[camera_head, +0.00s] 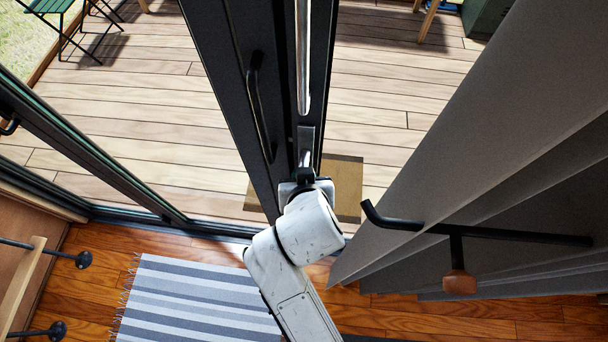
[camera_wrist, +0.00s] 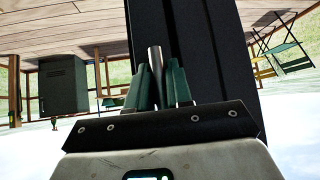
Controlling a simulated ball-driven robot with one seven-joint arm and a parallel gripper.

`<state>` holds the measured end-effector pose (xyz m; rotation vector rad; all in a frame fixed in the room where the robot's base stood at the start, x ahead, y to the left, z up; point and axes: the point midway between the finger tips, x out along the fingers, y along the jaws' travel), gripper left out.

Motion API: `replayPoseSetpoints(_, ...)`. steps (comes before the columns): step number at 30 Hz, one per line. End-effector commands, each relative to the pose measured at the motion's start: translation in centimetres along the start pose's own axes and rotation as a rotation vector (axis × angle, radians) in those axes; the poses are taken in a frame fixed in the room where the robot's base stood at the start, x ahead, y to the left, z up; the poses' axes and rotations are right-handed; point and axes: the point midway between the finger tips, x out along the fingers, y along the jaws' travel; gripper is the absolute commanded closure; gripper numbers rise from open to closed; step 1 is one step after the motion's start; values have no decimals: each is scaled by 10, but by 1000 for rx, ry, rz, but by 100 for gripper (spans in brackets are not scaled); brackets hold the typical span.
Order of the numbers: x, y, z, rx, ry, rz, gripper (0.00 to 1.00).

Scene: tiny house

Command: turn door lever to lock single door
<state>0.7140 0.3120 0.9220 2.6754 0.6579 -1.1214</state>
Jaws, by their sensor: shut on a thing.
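The dark-framed glass door (camera_head: 228,60) stands in the upper middle of the head view. The small metal door lever (camera_head: 306,157) sits low on its dark frame, just beyond my gripper (camera_head: 304,178). In the wrist view, my gripper (camera_wrist: 160,88) has its dark green fingers on either side of the light metal lever (camera_wrist: 154,62), which points up along the dark door frame (camera_wrist: 207,60). The fingers are shut on the lever. My wrist hides part of the lever and its base in the head view.
A long dark pull handle (camera_head: 259,108) is on the frame left of the lever. A grey curtain (camera_head: 470,130) and black rod (camera_head: 480,232) fill the right side. A striped rug (camera_head: 195,300) lies on the floor. A wooden deck (camera_head: 130,110) lies outside.

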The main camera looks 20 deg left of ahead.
Motion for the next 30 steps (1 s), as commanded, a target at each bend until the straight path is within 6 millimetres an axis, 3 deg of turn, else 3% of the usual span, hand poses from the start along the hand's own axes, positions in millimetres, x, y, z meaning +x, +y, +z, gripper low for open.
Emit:
replayPoseSetpoints(5,1,-1,2,-2,-3,-2,100)
replayPoseSetpoints(6,1,-1,2,-2,-3,-2,76)
replayPoseSetpoints(11,0,-1,1,-2,-2,-1,61)
replayPoseSetpoints(22,-7,-1,0,-2,1,-1,60)
replayPoseSetpoints(30,-53,-1,0,0,2,-2,60)
